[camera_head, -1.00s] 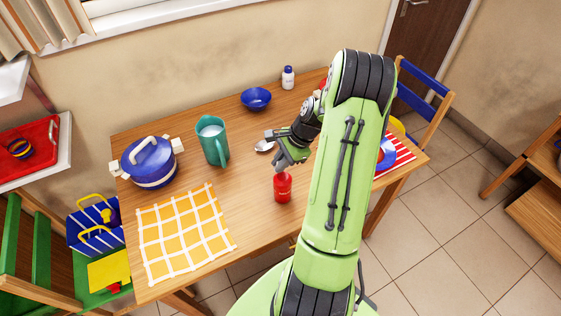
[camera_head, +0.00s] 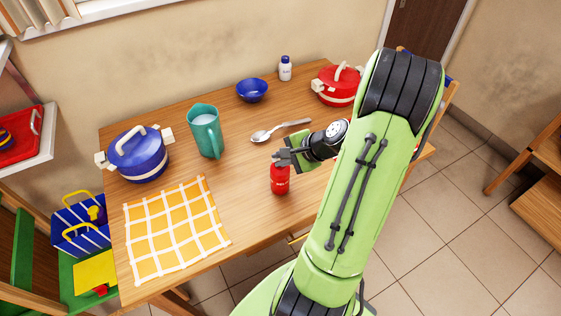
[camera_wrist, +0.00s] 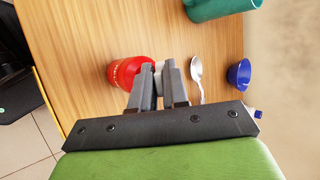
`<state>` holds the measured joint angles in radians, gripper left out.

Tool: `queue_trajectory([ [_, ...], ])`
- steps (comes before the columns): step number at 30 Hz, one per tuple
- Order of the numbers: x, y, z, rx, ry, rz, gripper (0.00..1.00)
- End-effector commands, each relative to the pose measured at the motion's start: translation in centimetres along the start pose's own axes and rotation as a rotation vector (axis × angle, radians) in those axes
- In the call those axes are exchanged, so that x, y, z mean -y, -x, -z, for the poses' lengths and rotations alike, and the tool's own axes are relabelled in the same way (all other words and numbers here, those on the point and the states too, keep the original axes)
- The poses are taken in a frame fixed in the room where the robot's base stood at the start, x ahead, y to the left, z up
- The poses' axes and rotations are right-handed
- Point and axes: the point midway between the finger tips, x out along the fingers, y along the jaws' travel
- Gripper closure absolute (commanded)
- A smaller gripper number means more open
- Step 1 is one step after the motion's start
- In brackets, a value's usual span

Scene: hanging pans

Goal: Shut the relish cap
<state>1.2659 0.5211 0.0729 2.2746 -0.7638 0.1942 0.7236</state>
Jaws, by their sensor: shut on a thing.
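The red relish bottle (camera_head: 280,181) stands upright near the front edge of the wooden table, right of the checked cloth. My gripper (camera_head: 281,161) is at the top of the bottle, reaching in from the right. The wrist view shows the red bottle (camera_wrist: 124,72) on its side of the picture, just left of my fingertips (camera_wrist: 158,70). A small pale piece, which looks like the relish cap (camera_wrist: 158,68), shows between the fingers, and my gripper is shut on it. The fingers hide most of the cap, so I cannot tell whether it is fully seated.
A spoon (camera_head: 279,131), a teal jug (camera_head: 206,132), a blue bowl (camera_head: 252,90) and a white bottle (camera_head: 285,69) stand behind. A blue pot (camera_head: 139,155) and yellow checked cloth (camera_head: 175,228) are left. A red pot (camera_head: 338,86) is at the back right.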

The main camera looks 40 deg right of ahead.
Motion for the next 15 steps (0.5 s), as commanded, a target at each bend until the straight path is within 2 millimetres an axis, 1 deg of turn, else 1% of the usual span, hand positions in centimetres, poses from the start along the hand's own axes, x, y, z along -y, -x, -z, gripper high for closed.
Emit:
queue_trajectory([
  [1,-0.71,-0.41,0.22,-0.002,0.006,0.025,1.00],
  [4,-0.97,-0.37,0.18,-0.001,0.028,0.076,1.00],
  [9,-1.17,-0.25,0.12,0.000,0.056,0.139,1.00],
  [15,-1.18,-0.10,0.02,0.001,0.071,0.173,1.00],
])
